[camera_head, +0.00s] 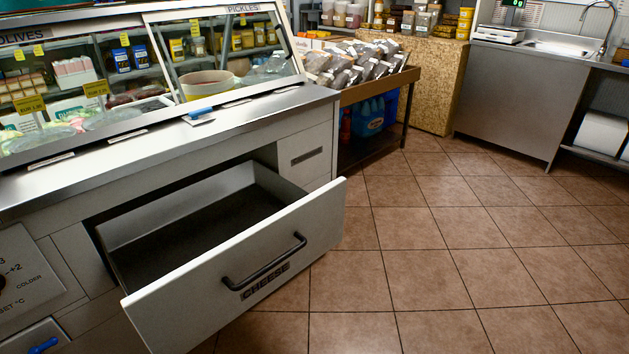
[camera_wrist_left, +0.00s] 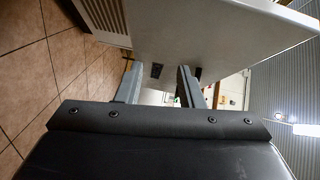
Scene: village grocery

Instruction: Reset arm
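My left gripper (camera_wrist_left: 160,72) shows only in the left wrist view. Its two grey fingers stand apart with nothing between them, so it is open and empty. A pale panel (camera_wrist_left: 210,35) with a vented strip fills the view beyond the fingertips; I cannot tell whether they touch it. Neither gripper nor arm shows in the head view, and my right gripper is in neither view.
An open, empty drawer labelled CHEESE (camera_head: 275,241) juts from the deli counter (camera_head: 170,132). A stand of bagged goods (camera_head: 385,85) is beyond it. A steel sink unit (camera_head: 515,95) stands at the back right. The tiled floor (camera_head: 450,250) is clear at right.

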